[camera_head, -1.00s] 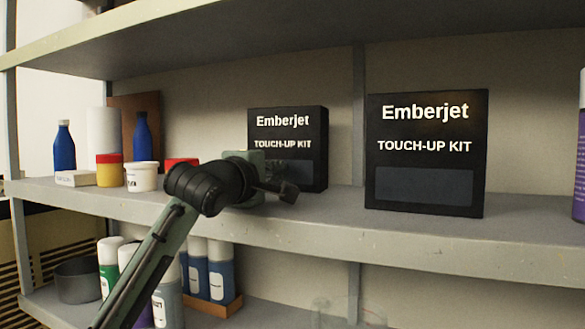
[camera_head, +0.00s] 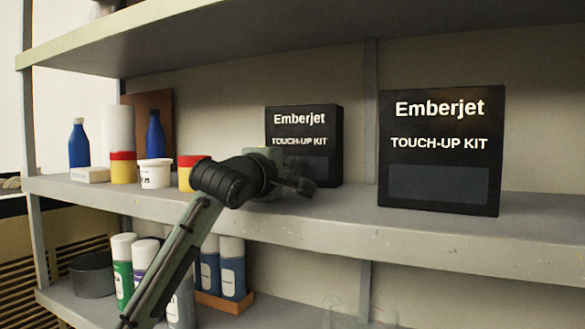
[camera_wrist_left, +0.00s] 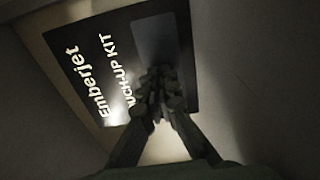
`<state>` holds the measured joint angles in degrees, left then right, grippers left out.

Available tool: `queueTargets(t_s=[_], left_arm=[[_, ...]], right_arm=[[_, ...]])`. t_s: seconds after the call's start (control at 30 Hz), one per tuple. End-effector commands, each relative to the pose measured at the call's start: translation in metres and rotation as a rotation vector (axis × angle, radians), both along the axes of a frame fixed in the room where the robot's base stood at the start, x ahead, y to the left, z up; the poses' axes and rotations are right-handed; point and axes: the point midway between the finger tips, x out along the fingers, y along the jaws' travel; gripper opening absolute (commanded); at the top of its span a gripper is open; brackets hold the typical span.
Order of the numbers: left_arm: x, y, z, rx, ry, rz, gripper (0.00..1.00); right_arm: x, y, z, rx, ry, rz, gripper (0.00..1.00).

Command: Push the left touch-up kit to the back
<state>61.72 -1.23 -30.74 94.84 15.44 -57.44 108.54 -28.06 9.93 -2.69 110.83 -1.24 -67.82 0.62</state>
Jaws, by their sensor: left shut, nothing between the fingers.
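The left touch-up kit (camera_head: 336,140) is a black box standing upright on the middle shelf, lower front hidden by my arm. The right touch-up kit (camera_head: 440,150) is a similar box, standing nearer the shelf's front edge. My left gripper (camera_head: 303,186) is shut and empty in front of the left kit's lower front. In the left wrist view, the closed fingertips (camera_wrist_left: 160,85) overlap the kit's printed face (camera_wrist_left: 85,60), by the grey label panel. I cannot tell for sure whether they touch it. My right gripper is not in view.
Left of the kits stand yellow-and-red cans (camera_head: 123,168), a white tub (camera_head: 155,174) and blue bottles (camera_head: 79,145). A shelf board (camera_head: 300,30) hangs above. Spray cans (camera_head: 232,270) stand on the shelf below. Bare shelf lies between the two kits.

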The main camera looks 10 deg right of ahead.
Motion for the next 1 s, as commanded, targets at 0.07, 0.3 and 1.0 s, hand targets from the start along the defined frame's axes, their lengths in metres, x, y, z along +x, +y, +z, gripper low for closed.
queueTargets(t_s=[0.07, 0.3, 1.0], left_arm=[[-0.006, 0.003, 0.0, -0.001, -0.001, 0.0, 0.0], [-0.022, 0.014, 0.0, -0.001, -0.001, 0.0, 0.0], [-0.07, 0.043, 0.0, -0.001, -0.001, 0.0, 0.0]], right_arm=[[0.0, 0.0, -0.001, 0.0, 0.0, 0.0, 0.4], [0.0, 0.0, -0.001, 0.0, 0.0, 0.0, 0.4], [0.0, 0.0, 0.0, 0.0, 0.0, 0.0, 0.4]])
